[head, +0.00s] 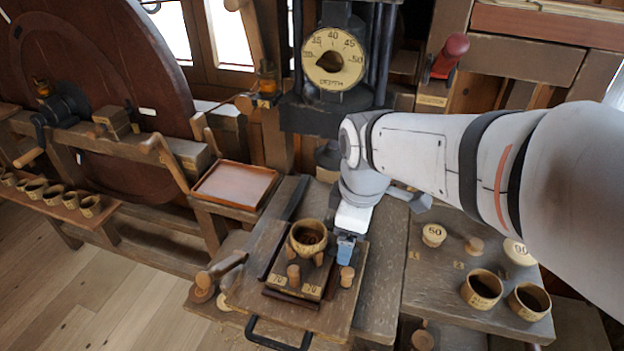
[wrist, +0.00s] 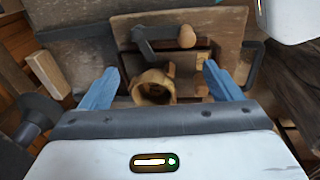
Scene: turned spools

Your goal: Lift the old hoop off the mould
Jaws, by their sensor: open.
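A round wooden hoop (head: 308,237), cup-like with a dark inside, sits on a small wooden block (head: 296,286) that seems to be the mould. The block bears pegs and labels reading 70. The hoop's underside is hidden. In the head view my gripper (head: 346,250), with blue fingers, is just right of the hoop. In the wrist view my gripper (wrist: 161,70) is open, and the hoop (wrist: 152,88) shows between the two spread fingers, nearer the left one. I cannot tell whether the fingers are level with it; no contact shows.
The block is on a board (head: 245,290) with a black handle (head: 278,338) at its front. Right, a bench (head: 420,280) holds two cups (head: 482,289) and labelled discs. A press with a depth dial (head: 333,58) stands behind. An empty tray (head: 235,185) is left.

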